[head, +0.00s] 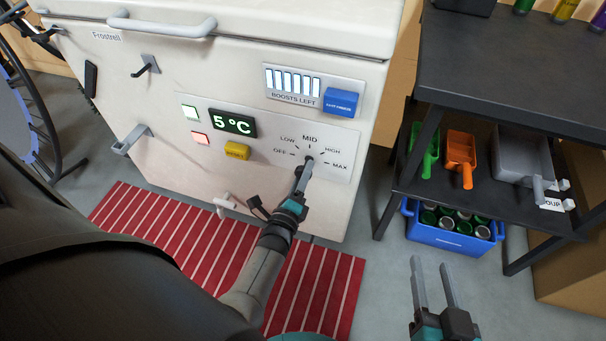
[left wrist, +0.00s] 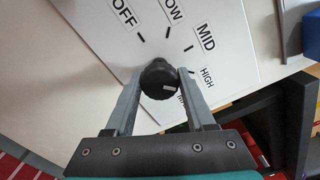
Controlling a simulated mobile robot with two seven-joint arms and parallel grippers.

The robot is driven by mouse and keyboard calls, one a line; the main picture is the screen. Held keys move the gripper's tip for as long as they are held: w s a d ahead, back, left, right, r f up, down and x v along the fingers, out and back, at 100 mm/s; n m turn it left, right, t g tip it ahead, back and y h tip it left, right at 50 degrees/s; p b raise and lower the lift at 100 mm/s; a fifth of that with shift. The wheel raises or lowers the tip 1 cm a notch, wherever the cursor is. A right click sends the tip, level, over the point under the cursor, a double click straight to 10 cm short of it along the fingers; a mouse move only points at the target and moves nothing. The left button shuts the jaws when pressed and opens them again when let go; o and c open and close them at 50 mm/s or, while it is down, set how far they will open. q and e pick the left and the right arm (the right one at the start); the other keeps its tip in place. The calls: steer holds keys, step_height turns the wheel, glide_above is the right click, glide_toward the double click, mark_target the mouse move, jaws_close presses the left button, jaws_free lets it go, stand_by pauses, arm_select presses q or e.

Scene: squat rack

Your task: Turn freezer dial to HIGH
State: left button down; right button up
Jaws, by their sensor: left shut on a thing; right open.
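The freezer dial (head: 309,160) is a small dark knob on the white front panel, ringed by the labels OFF, LOW, MID, HIGH and MAX. In the left wrist view the black dial (left wrist: 158,80) sits between the fingers of my left gripper (left wrist: 157,85), which is shut on it. A small pale mark shows on the knob's lower right; I cannot tell exactly which label it points to. My left gripper also shows in the head view (head: 304,176), reaching up to the dial from below. My right gripper (head: 433,272) is open and empty above the floor.
The white freezer (head: 215,60) carries a 5 °C display (head: 233,123), a yellow button (head: 236,150) and a blue button (head: 341,102). A black shelf (head: 500,60) with scoops and a blue crate of cans (head: 440,236) stands right. A red striped mat (head: 160,225) lies below.

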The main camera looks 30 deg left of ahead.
stand_by(0.3)
arm_select(q)
steer(key=shift+c, duration=1.2)
jaws_free()
steer(key=shift+s, duration=0.1)
arm_select(e)
steer(key=shift+s, duration=0.1)
